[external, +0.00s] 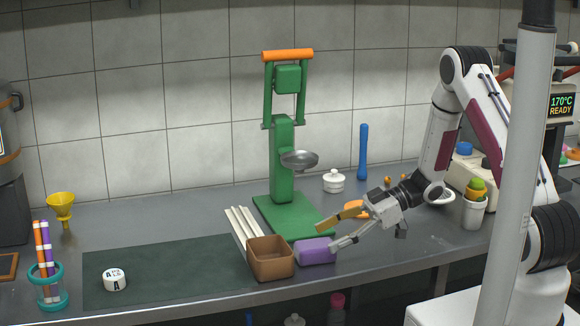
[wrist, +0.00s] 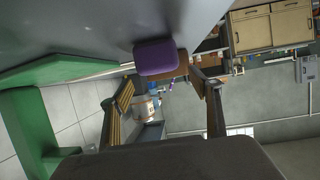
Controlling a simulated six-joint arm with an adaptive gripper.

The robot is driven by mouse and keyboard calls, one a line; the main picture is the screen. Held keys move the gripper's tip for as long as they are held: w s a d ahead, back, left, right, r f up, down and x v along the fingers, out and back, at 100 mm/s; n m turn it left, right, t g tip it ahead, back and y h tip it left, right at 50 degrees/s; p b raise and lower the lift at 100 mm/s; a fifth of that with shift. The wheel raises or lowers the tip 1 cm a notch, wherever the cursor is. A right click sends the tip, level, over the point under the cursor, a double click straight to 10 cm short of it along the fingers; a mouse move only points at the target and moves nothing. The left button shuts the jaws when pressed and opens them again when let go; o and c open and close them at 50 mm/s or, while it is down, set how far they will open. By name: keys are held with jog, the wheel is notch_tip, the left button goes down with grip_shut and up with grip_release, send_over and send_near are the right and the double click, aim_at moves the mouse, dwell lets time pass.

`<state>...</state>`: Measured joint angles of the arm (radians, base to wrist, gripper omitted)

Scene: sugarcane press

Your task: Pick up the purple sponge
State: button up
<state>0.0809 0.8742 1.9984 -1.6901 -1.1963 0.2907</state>
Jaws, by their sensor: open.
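The purple sponge (external: 315,251) lies on the grey counter near its front edge, against or just beside the right side of a brown box (external: 270,260). My gripper (external: 327,235) is open, with its two fingers spread and pointing left toward the sponge. The fingertips are close to the sponge's right end, and I cannot tell whether they touch it. In the wrist view the sponge (wrist: 155,57) shows ahead, above the gap between my open fingers (wrist: 165,88), with nothing held between them. The brown box shows partly behind it.
A green press (external: 282,190) stands behind the sponge, its base close by. White sticks (external: 242,224) lean at the brown box. A dark green mat (external: 165,272) with a round white marked piece (external: 115,279) lies left. A white lidded pot (external: 334,181) stands farther back. A pole crosses the right foreground.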

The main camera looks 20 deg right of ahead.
aim_at(315, 244)
jog(key=shift+a+f, duration=0.1)
jog(key=shift+a, duration=0.1)
jog(key=shift+x, duration=2.6)
jog(key=shift+s, duration=0.1)
jog(key=c, duration=1)
